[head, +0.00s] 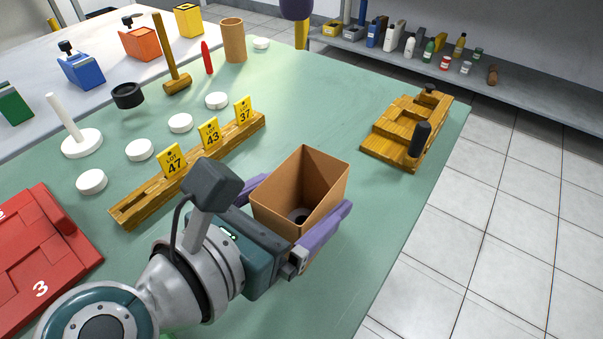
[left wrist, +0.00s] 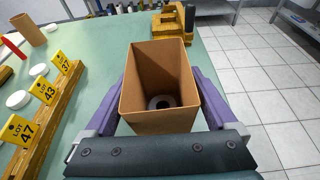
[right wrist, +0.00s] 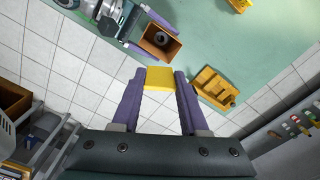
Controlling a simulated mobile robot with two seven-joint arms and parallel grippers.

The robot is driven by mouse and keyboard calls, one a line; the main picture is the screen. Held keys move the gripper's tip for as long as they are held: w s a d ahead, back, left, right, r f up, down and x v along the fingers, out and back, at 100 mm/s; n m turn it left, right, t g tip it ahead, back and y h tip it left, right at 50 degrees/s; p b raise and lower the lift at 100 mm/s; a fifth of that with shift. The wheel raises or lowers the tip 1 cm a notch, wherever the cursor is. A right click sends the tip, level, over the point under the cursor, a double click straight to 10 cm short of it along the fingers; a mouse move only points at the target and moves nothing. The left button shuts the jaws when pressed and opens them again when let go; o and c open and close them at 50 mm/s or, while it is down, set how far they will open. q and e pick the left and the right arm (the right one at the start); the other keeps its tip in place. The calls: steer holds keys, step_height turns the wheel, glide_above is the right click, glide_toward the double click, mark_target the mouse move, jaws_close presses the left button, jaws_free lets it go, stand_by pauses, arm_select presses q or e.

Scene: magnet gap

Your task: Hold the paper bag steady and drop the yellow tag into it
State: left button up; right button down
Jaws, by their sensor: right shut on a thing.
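The open-topped brown paper bag (head: 290,180) stands upright on the green table, with a dark ring (left wrist: 160,102) on its floor. It also shows in the left wrist view (left wrist: 160,62) and the right wrist view (right wrist: 170,50). My left gripper (head: 297,205) has its purple fingers on either side of the bag; the jaws look open around it, and contact is hard to see. My right gripper (right wrist: 160,80) is shut on a yellow tag (right wrist: 159,73), which shows at the top of the head view (head: 301,35), held beyond the bag.
A wooden rail (head: 190,170) with several numbered yellow lot tags stands left of the bag. A wooden stepped fixture (head: 400,130) with a black knob sits right. A red case (head: 40,250) is front left.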

arm_select(q)
steer(key=c, duration=0.9)
arm_select(e)
steer(key=shift+f, duration=0.1)
arm_select(q)
steer(key=shift+c, duration=0.2)
arm_select(e)
step_height(320, 180, down, 11)
steer(key=d, duration=0.1)
steer(key=shift+d, duration=0.35)
steer(key=shift+c, duration=1.8)
jaws_free()
step_height(320, 180, up, 12)
